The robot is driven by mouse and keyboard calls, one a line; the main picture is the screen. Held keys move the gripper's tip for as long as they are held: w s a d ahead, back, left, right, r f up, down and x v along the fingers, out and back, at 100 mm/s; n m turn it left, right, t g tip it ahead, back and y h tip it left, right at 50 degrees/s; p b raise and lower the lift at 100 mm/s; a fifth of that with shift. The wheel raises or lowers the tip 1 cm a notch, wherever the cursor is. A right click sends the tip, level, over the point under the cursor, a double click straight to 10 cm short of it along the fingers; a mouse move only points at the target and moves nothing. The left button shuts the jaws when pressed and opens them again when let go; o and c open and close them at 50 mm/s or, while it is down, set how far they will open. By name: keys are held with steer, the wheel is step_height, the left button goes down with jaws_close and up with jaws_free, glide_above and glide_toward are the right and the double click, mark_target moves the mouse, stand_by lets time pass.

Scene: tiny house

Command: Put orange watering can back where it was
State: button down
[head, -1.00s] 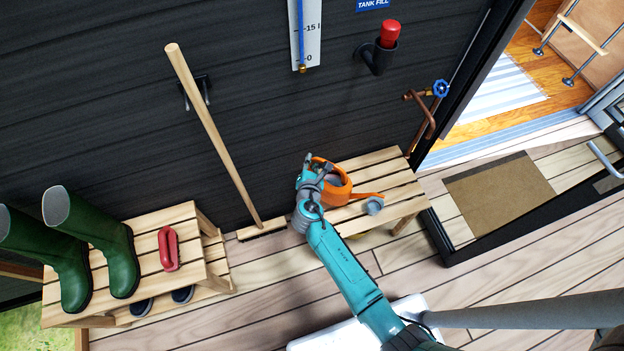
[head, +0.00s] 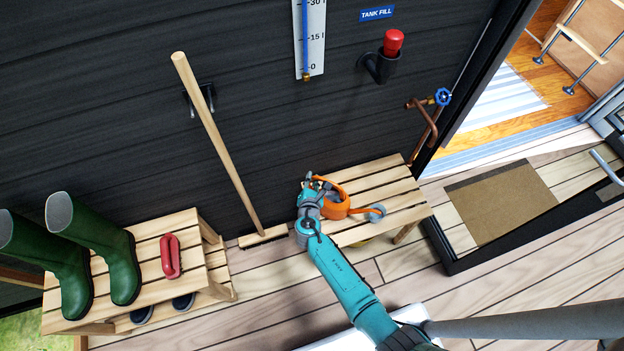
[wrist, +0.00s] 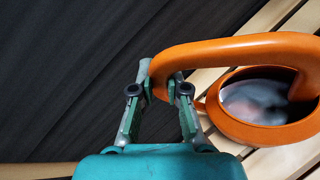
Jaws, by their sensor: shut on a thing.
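The orange watering can (head: 338,207) is at the left part of the slatted wooden bench (head: 385,187) by the dark wall. Its spout points right, with a grey round end (head: 376,213). My gripper (head: 316,184) is at the can's left side, partly hiding it. In the wrist view the gripper (wrist: 160,86) is shut on the can's thick curved handle (wrist: 235,50), near its left end. The can's round opening shows at right, with a dark, shiny inside. Slats show beneath the can; I cannot tell whether its base touches them.
A wooden-handled broom (head: 218,145) leans on the wall left of the bench. A lower-left bench (head: 150,240) holds green boots (head: 113,262) and a red object (head: 170,256). A pipe with a blue valve (head: 442,97) and a doorway are at right.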

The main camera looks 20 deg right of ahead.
steer(key=c, duration=1.2)
jaws_free()
steer(key=v, duration=1.2)
steer(key=shift+r, duration=0.1)
steer(key=s+d+r+m+g+y, duration=0.1)
steer(key=s+d+m+y, duration=0.3)
steer(key=s, duration=0.7)
steer(key=s+d+r+m+y, duration=0.1)
steer(key=s+m, duration=0.6)
steer(key=s, duration=0.5)
steer(key=s+r+m+t, duration=0.1)
steer(key=s+r+m, duration=0.3)
steer(key=r, duration=0.4)
steer(key=s+r+m+t, duration=0.1)
steer(key=s+r+m, duration=0.3)
steer(key=r, duration=0.3)
steer(key=s+r+m, duration=0.4)
steer(key=r+m, duration=0.2)
steer(key=r, duration=0.2)
steer(key=shift+s+d+r+m+t, duration=0.3)
steer(key=shift+s+d+t, duration=0.1)
